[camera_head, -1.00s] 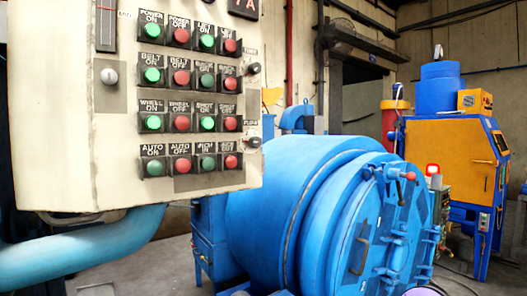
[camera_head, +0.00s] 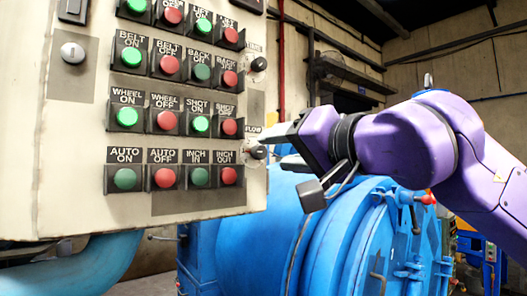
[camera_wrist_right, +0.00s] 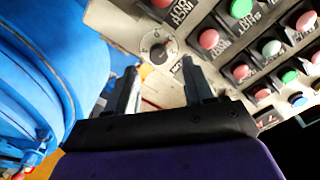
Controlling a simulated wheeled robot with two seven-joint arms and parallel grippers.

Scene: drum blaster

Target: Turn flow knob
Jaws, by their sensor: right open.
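The flow knob (camera_head: 256,152) is a small dark round knob with a light pointer on the right edge of the cream control panel (camera_head: 75,200), beside a "FLOW" label. In the right wrist view the knob (camera_wrist_right: 158,47) sits on a light round dial, just beyond and between the fingertips. My right gripper (camera_head: 277,148) comes in from the right, close to the knob. It is open and empty, with a finger to either side of the knob in the wrist view (camera_wrist_right: 159,72). I cannot tell whether a finger touches it. My left gripper is not in view.
Rows of green and red push buttons (camera_head: 127,117) cover the panel left of the knob. A timer knob (camera_head: 258,64) sits above the flow knob. The big blue drum (camera_head: 260,245) stands below my right arm. A blue pipe (camera_head: 80,270) runs under the panel.

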